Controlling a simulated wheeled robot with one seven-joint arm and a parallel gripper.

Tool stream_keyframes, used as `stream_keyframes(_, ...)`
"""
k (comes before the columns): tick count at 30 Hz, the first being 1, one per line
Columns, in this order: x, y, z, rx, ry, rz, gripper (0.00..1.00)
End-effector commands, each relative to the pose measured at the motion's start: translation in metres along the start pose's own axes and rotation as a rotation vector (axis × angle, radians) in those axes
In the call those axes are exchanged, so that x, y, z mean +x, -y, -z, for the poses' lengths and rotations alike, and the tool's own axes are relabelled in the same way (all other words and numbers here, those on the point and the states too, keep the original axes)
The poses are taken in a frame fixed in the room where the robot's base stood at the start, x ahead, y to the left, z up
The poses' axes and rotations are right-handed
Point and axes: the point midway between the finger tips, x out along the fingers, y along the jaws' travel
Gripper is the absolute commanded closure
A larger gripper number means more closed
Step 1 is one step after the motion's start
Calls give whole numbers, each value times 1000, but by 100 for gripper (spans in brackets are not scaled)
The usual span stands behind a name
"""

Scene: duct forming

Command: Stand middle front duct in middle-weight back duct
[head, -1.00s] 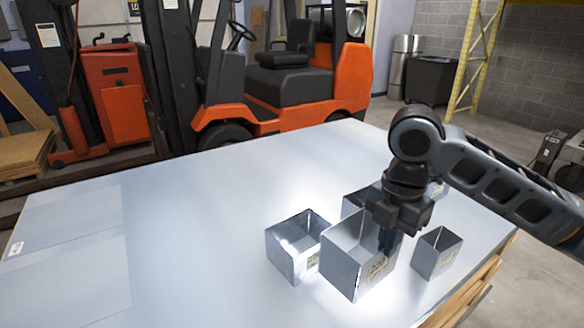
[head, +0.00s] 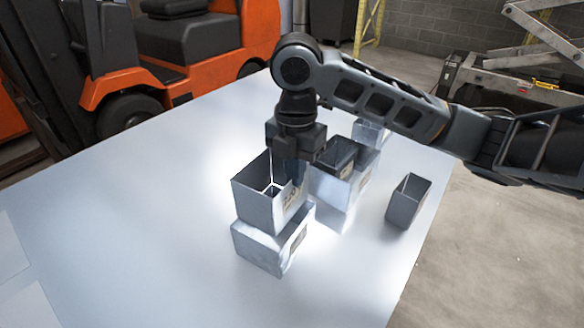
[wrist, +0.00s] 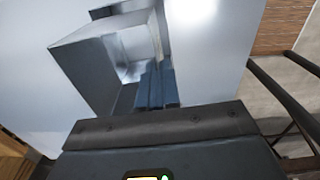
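My gripper (head: 292,165) is above the table, with its fingers on the right wall of an open, square grey sheet-metal duct (head: 258,198) that has a label. The duct is upright. It appears directly over a wider, lighter metal duct (head: 258,246) standing on the table, and its lower edge overlaps that duct's rim in the head view. I cannot tell whether it is inside the rim or just above it. In the wrist view the blue-grey fingers (wrist: 155,88) close on the wall of the held duct (wrist: 88,65).
To the right, a darker duct (head: 334,152) appears to stand in a lighter duct (head: 331,213). A small grey duct (head: 405,205) stands alone near the table's right edge, and another (head: 370,131) stands behind. The table's left part (head: 130,230) is clear.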

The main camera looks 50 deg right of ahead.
Motion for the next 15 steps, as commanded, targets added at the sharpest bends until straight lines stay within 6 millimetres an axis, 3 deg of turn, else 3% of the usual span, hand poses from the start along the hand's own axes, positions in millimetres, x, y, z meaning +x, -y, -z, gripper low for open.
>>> stream_keyframes(15,49,0,0,1,-1,-1,100)
